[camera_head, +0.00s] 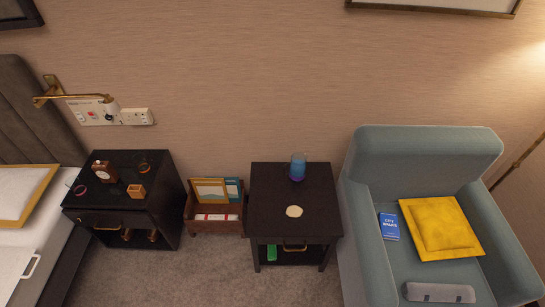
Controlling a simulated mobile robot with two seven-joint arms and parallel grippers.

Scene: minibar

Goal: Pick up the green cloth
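A small bright green thing (271,252) shows low under the dark side table (262,205), behind its front left leg. It looks like the green cloth, but it is small and partly hidden, so its exact shape is unclear. Neither of my grippers is in view.
On that table are a blue glass (298,166) and a pale disc (294,211). Left are a wooden box (214,227) and a black nightstand (115,216) beside the bed (50,240). Right is an armchair (366,245) with a yellow cushion (440,228). Carpet in front is clear.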

